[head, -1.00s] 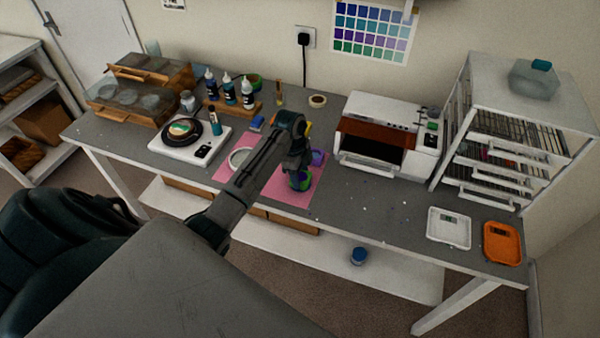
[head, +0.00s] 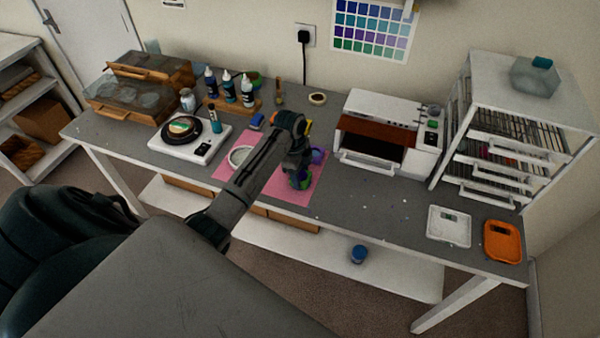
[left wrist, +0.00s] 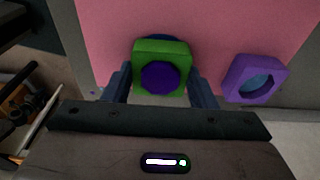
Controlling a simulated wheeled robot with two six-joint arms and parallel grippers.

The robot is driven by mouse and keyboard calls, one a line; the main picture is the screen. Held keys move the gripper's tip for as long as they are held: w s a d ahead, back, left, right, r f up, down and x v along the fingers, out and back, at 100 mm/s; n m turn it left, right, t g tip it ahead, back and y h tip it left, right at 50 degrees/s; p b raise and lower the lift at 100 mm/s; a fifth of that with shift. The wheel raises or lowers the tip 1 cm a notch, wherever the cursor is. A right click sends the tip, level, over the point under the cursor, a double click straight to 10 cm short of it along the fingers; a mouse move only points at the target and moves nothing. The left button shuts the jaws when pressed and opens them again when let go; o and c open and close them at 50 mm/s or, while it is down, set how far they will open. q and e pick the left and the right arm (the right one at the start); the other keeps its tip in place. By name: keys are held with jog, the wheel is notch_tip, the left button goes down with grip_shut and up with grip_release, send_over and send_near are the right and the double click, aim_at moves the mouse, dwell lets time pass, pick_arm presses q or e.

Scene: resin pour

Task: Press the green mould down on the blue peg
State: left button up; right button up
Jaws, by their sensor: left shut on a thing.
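The green mould (left wrist: 178,48) is a square block with a dark purple-blue round middle, seen in the left wrist view between my fingers. My left gripper (left wrist: 160,78) is shut on it. A blue round edge (left wrist: 150,40) shows just behind the mould, which covers most of it; I cannot tell how far down the mould sits on it. In the head view my left gripper (head: 300,178) points down over the pink mat (head: 290,192), and only a little of the green mould shows. My right gripper is not in view.
A purple mould (left wrist: 240,88) with a blue middle stands on the mat beside the green one. A white ring-shaped dish (head: 238,157) lies left of my gripper. A white oven-like machine (head: 385,130) stands to the right. The grey table right of the mat is mostly clear.

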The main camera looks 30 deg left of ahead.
pick_arm(q)
jog(key=shift+f, duration=0.15)
dwell(0.6)
jog(key=o, duration=1.5)
jog(key=shift+r, duration=4)
